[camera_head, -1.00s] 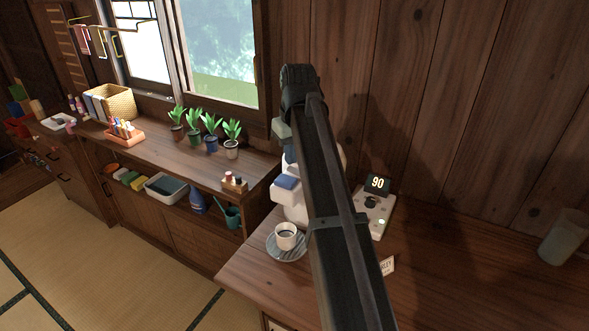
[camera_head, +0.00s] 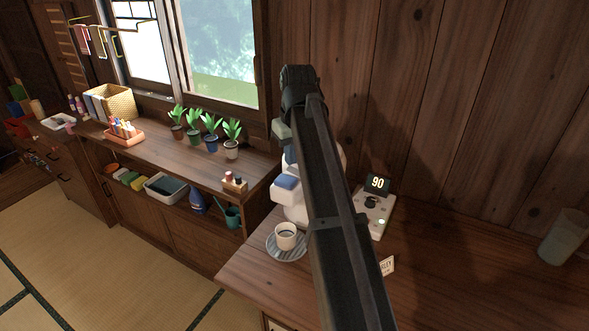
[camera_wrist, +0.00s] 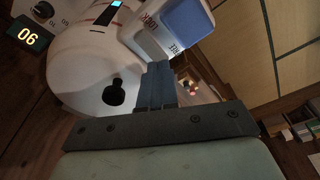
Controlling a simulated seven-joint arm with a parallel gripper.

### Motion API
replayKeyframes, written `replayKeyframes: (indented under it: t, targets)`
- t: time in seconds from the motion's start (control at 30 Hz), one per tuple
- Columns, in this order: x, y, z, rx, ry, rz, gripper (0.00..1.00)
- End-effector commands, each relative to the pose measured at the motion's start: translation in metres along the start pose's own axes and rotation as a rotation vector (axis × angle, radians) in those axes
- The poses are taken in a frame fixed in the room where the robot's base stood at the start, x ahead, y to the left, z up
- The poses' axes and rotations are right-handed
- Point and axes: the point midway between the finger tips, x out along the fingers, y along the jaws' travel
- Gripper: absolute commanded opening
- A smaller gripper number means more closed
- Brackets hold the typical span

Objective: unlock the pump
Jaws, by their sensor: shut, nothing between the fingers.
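The pump (camera_wrist: 85,65) is a white rounded body with a black knob (camera_wrist: 114,95) in the wrist view.
A white control box (camera_head: 375,215) with a display reading 90 (camera_head: 377,184) stands right of my arm. A glass (camera_head: 563,238) stands far right, with clear table between. Potted plants line the left shelf.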

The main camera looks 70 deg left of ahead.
Motion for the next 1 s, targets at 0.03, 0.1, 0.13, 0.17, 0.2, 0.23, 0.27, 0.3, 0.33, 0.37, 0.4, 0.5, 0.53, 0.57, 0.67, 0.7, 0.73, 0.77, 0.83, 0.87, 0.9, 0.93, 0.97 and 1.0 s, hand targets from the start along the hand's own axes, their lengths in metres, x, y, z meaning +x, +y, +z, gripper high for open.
replayKeyframes:
  t: [0.03,0.1,0.13,0.17,0.2,0.23,0.27,0.3,0.33,0.37,0.4,0.5,0.53,0.57,0.67,0.7,0.73,0.77,0.83,0.87,0.9,0.93,0.97,1.0]
  targets:
    - [0.001,0.0,0.0,0.0,0.0,0.0,0.0]
    - [0.002,0.0,0.0,0.0,0.0,0.0,0.0]
    - [0.002,0.0,0.0,0.0,0.0,0.0,0.0]
    - [0.002,0.0,0.001,0.0,0.0,0.0,0.0]
    - [0.003,0.0,0.001,0.0,0.0,0.0,0.0]
    - [0.003,0.0,0.001,0.0,0.0,0.0,0.0]
    - [0.004,0.0,0.001,0.0,0.0,0.0,0.0]
    - [0.004,0.0,0.001,0.0,0.0,0.0,0.0]
    - [0.004,0.0,0.001,0.0,0.0,0.0,0.0]
    - [0.005,0.0,0.001,0.0,0.0,0.0,0.0]
    - [0.005,0.0,0.001,0.0,0.0,0.0,0.0]
    - [0.007,0.0,0.001,0.0,0.0,0.0,0.0]
    - [0.007,0.0,0.001,0.0,0.0,0.0,0.0]
    - [0.007,0.0,0.001,0.0,0.0,0.0,0.0]
    - [0.009,0.0,0.001,0.0,0.0,0.0,0.0]
    - [0.009,0.0,0.001,0.0,0.0,0.0,0.0]
    - [0.009,0.0,0.002,0.0,0.0,0.0,0.0]
    - [0.01,0.0,0.002,0.0,0.0,0.0,0.0]
    - [0.011,0.0,0.002,0.0,0.0,0.0,0.0]
    - [0.011,0.0,0.002,0.0,0.0,0.0,0.0]
    - [0.011,0.0,0.002,0.0,0.0,0.0,0.0]
    - [0.012,0.0,0.002,0.0,0.0,0.0,0.0]
    - [0.012,0.0,0.002,0.0,0.0,0.0,0.0]
    - [0.013,0.0,0.002,0.0,0.0,0.0,0.0]
